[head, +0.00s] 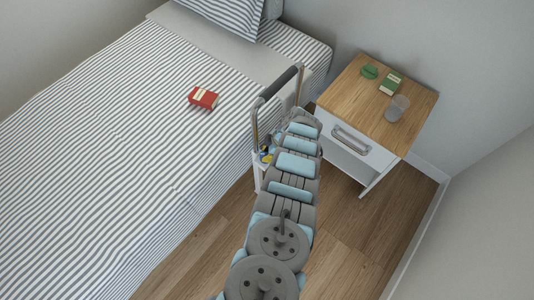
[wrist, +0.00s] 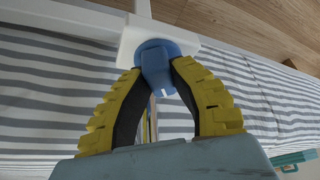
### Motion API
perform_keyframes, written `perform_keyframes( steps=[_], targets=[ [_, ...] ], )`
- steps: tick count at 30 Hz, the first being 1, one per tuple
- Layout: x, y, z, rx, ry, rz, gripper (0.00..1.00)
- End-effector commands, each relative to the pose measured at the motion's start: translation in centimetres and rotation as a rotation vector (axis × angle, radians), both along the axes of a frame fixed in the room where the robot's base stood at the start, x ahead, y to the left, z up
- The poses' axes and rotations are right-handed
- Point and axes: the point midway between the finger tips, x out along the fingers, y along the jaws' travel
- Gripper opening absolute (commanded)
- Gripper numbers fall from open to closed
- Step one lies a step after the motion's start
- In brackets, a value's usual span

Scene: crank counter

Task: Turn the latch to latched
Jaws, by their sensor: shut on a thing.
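The latch (wrist: 155,52) is a blue knob on a white mount (wrist: 128,36), at the top middle of the wrist view. Its blue grip part points down the picture, with a small white mark near its end. My gripper (wrist: 156,72) has yellow, ribbed fingers with dark inner pads. It is shut on the latch, one finger on each side of the blue grip. In the head view my gripper (head: 266,153) is small and mostly hidden behind my arm, beside the bed rail (head: 254,128). The latch cannot be made out clearly there.
A nightstand (head: 350,88) stands at right, carrying a green book (head: 390,83), a green item (head: 370,71) and a glass (head: 397,107). Wooden floor (head: 345,225) is clear in front.

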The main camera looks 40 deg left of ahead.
Motion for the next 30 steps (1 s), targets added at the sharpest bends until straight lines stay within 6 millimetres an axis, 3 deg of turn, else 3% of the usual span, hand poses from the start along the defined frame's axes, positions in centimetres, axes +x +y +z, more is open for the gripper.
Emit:
perform_keyframes(
  steps=[8, 30],
  targets=[
    [-0.01, -0.13, 0.24, 0.0, -0.002, -0.08, 0.0],
    [-0.21, -0.27, 0.08, -0.001, -0.002, -0.501, 0.0]
  ],
)
